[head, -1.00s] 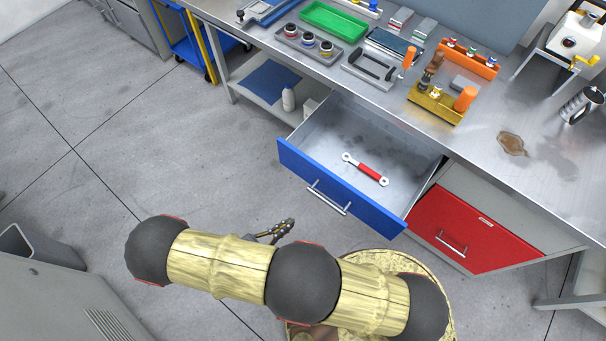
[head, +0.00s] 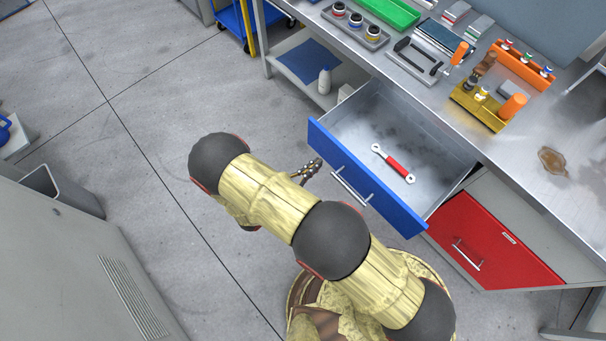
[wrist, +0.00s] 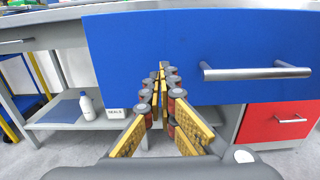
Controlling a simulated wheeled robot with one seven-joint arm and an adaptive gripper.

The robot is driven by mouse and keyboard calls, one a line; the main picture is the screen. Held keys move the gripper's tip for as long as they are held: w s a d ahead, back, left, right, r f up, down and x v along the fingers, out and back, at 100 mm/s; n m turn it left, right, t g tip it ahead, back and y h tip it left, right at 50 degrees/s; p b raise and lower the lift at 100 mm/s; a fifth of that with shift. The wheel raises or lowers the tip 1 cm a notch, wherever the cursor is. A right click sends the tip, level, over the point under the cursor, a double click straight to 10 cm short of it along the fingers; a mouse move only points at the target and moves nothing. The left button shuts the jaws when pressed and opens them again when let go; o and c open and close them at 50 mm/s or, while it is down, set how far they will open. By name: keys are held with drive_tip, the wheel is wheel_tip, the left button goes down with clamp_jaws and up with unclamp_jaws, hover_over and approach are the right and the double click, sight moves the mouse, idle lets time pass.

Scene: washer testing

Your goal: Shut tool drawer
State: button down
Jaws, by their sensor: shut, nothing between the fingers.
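The tool drawer with a blue front (head: 364,181) is pulled out from under the workbench. A red-handled wrench (head: 394,165) lies inside it. In the wrist view the blue front (wrist: 130,50) fills the upper middle, with its silver bar handle (wrist: 255,72) to the right. My gripper (head: 318,163) is shut and empty, in front of the drawer's left part, left of the handle. In the wrist view my fingertips (wrist: 162,68) come together before the blue front. I cannot tell if they touch it.
A shut red drawer (head: 490,238) is to the right. The bench top (head: 530,130) holds trays, a gold block and orange-handled tools. A lower shelf (wrist: 65,118) holds a white bottle (wrist: 87,105) and a small labelled box (wrist: 116,112). A grey cabinet (head: 70,265) stands at left. Floor between is clear.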

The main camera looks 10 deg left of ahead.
sight(330, 153)
drive_tip(key=shift+b+x, duration=0.35)
drive_tip(key=shift+x, duration=1.5)
drive_tip(key=b+x, duration=0.1)
drive_tip(key=x, duration=2.9)
drive_tip(key=shift+d, duration=0.15)
drive_tip(key=shift+w+d+r, duration=0.1)
drive_tip(key=shift+w+d, duration=0.15)
drive_tip(key=shift+w, duration=0.15)
